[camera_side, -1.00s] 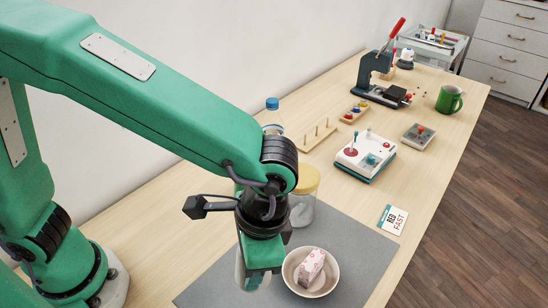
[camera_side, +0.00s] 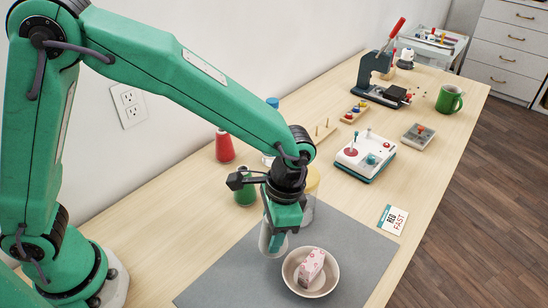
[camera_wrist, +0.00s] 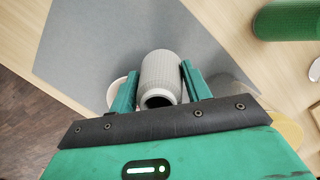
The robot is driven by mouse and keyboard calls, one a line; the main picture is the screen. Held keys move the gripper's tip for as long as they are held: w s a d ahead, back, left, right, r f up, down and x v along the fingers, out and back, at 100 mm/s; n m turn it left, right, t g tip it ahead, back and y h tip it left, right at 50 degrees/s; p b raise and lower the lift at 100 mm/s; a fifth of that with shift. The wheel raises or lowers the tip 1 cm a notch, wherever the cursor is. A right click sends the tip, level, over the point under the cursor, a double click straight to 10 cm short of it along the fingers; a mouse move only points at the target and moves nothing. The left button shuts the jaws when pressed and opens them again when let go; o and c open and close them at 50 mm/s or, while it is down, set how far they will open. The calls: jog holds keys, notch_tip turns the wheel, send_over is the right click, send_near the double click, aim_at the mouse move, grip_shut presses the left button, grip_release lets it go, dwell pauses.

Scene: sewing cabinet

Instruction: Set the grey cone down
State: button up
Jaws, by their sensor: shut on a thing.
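My gripper (camera_side: 277,241) is shut on the grey cone (camera_side: 266,236), a pale, ribbed spool shape. The grey cone shows between my two green fingers in the wrist view (camera_wrist: 162,72), its dark open end facing the camera. In the side view it hangs roughly upright over the grey mat (camera_side: 345,240), left of and behind the bowl. Part of it is hidden by my fingers. I cannot tell whether its lower end touches the mat.
A bowl (camera_side: 331,285) holding a pink-patterned block (camera_side: 311,267) stands on the mat. A yellow-lidded jar (camera_side: 313,183) is close behind my gripper. A green cone (camera_side: 245,196) and a red cone (camera_side: 224,148) stand to the left. The mat's right part is clear.

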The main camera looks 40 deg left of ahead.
jog(key=shift+f, duration=2)
jog(key=shift+f, duration=0.15)
jog(key=o, duration=1)
jog(key=r, duration=0.4)
jog(key=w+d+r, duration=0.1)
jog(key=r, duration=0.7)
jog(key=shift+w+d, duration=0.15)
jog(key=shift+w, duration=0.25)
